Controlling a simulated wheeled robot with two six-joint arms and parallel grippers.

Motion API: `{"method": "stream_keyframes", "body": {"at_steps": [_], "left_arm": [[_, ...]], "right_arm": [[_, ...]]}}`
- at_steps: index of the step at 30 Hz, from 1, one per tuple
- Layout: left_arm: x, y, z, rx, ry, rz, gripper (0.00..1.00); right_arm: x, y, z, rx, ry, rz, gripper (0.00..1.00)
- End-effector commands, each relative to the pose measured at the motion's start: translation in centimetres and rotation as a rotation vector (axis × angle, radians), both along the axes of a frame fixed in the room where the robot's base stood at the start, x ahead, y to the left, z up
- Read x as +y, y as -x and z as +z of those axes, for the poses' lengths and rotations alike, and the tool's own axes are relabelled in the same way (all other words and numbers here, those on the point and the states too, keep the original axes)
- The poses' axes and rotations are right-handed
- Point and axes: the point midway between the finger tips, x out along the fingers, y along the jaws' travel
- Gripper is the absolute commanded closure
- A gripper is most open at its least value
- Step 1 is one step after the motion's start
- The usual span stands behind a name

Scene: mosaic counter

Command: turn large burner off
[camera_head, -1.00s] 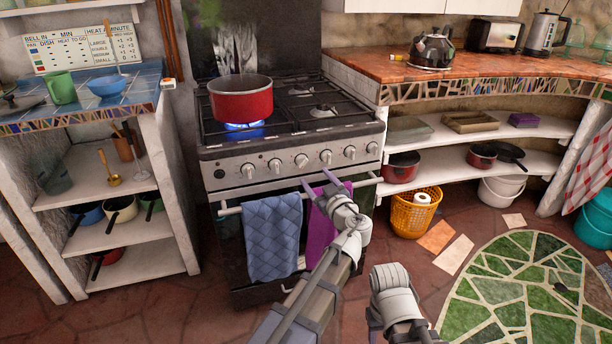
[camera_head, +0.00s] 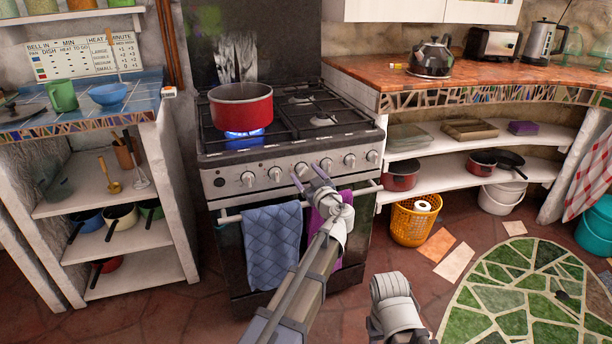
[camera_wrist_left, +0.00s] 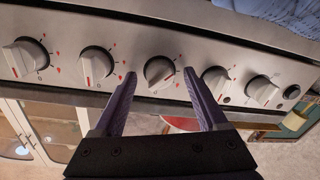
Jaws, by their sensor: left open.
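The stove (camera_head: 232,190) has a row of several silver knobs on its front panel. A blue flame (camera_head: 243,133) burns at the front left burner, under a red pot (camera_head: 241,106). My left gripper (camera_head: 312,178) is open at the panel, by the third knob from the left. In the left wrist view my gripper's fingers (camera_wrist_left: 160,100) point at this middle knob (camera_wrist_left: 159,72), which sits between and just beyond the fingertips. That knob's pointer is tilted differently from its neighbours'. I cannot tell whether the fingers touch it. My right gripper's fingers do not show.
A blue towel (camera_head: 273,243) and a purple towel (camera_head: 325,221) hang on the oven handle, close below my left gripper. Shelves with pans stand left (camera_head: 120,233) and right of the stove. A yellow basket (camera_head: 412,224) stands on the floor at right.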

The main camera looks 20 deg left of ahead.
Motion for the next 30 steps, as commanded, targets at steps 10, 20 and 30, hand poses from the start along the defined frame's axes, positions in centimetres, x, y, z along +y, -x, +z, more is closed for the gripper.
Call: {"method": "stream_keyframes", "body": {"at_steps": [10, 20, 30], "left_arm": [[-0.02, 0.02, 0.00, 0.000, 0.000, 0.000, 0.58], [-0.05, 0.01, 0.00, 0.000, 0.000, 0.000, 0.95], [-0.05, 0.01, -0.02, 0.011, -0.016, -0.001, 1.00]], "right_arm": [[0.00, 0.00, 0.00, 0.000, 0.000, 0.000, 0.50], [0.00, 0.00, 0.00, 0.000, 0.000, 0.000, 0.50], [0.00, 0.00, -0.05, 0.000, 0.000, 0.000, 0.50]]}}
